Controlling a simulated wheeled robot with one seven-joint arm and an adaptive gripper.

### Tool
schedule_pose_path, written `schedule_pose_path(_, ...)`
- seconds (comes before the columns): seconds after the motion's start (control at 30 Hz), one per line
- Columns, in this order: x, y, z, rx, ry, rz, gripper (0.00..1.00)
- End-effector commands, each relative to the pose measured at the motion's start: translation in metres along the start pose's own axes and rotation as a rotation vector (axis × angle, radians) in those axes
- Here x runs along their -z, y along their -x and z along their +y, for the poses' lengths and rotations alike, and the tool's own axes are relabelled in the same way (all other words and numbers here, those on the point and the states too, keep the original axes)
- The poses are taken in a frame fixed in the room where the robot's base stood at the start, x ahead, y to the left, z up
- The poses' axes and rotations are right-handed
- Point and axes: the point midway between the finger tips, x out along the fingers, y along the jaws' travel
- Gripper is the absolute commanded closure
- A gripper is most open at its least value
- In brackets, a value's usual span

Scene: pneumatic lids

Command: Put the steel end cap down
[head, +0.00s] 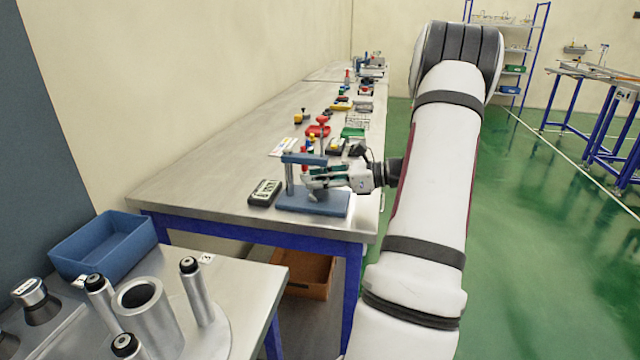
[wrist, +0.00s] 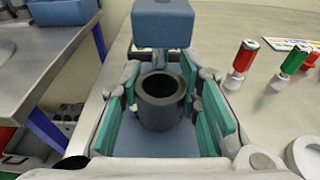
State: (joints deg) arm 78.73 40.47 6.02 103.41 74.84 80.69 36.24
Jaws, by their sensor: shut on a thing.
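The steel end cap (wrist: 160,112) shows in the wrist view as a dark grey, open-topped hollow cylinder between the teal finger pads. My gripper (head: 318,179) is shut on it, with a pad on its left and right sides. The cap is over the blue base plate (head: 325,205) of a small press stand, below the stand's blue upper block (wrist: 162,24). I cannot tell whether its bottom touches the plate. In the head view the fingers hide the cap.
A dark meter (head: 265,192) lies left of the stand on the steel bench (head: 215,190). Red (wrist: 243,58) and green (wrist: 293,58) topped pieces stand to the right in the wrist view. A blue bin (head: 105,245) and steel cylinders (head: 150,315) occupy the near table.

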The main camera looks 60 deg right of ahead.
Motion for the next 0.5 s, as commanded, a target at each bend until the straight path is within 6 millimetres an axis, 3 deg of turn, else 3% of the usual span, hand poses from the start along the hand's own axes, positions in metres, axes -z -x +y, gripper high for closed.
schedule_pose_path(0.03, 0.0110, 0.0015, 0.0010, 0.003, -0.013, 0.019, 1.00)
schedule_pose_path(0.07, 0.0121, 0.0017, 0.0013, 0.003, -0.015, 0.020, 0.67)
schedule_pose_path(0.13, 0.0127, 0.0015, 0.0019, 0.001, -0.016, 0.020, 0.51)
schedule_pose_path(0.5, 0.0086, 0.0033, 0.0009, 0.002, -0.010, 0.014, 0.49)
